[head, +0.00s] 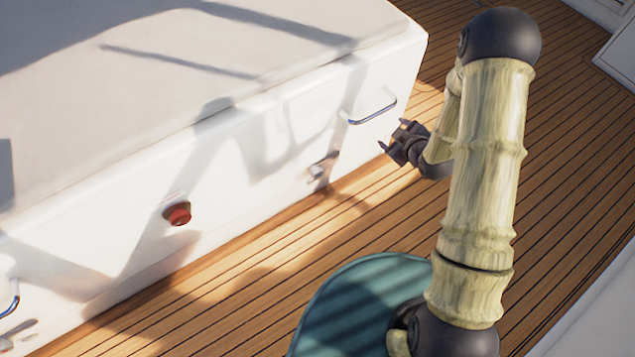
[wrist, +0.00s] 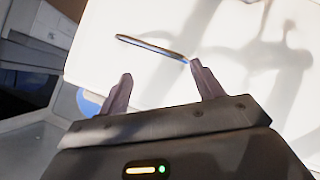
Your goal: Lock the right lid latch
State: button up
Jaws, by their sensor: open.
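The right lid latch (head: 322,166) is a small metal fitting low on the white front wall of the hatch box, right of the red knob; I cannot tell its lock position. Above and right of it a chrome handle (head: 372,112) is fixed on the same wall. The handle also shows in the wrist view (wrist: 152,46), beyond my fingertips. My gripper (head: 391,140) is open and empty, right of the latch and just below the handle, apart from both. Its two fingers (wrist: 160,82) show spread in the wrist view. The latch is not clearly visible there.
A red knob (head: 178,213) sticks out of the middle of the wall. Another handle (head: 10,298) and a latch (head: 18,330) are at the far left. The white lid (head: 150,90) lies shut on top. The plank deck (head: 290,245) before the wall is free.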

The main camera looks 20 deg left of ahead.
aim_at(319, 176)
jog(key=s+a+f+n+y+b, duration=0.2)
jog(key=f+b, duration=0.4)
jog(key=f, duration=0.4)
jog(key=s+a+f+n+y+b, duration=0.2)
jog(key=f+b, duration=0.5)
jog(key=f, duration=0.4)
jog(key=s+a+f+n+y+b, duration=0.2)
jog(key=s+f+y+b, duration=0.3)
jog(key=f, duration=0.5)
jog(key=shift+s+a+f+t+b, duration=0.15)
jog(key=shift+s+a+t+b, duration=0.15)
jog(key=shift+s+a+b, duration=0.45)
jog(key=shift+w, duration=0.1)
jog(key=b+x, duration=0.8)
jog(key=x, duration=0.8)
jog(key=shift+w+a+f, duration=0.15)
jog(key=shift+w+a, duration=0.05)
jog(key=shift+w, duration=0.05)
jog(key=shift+w+a+b, duration=0.25)
jog(key=shift+a+b, duration=0.05)
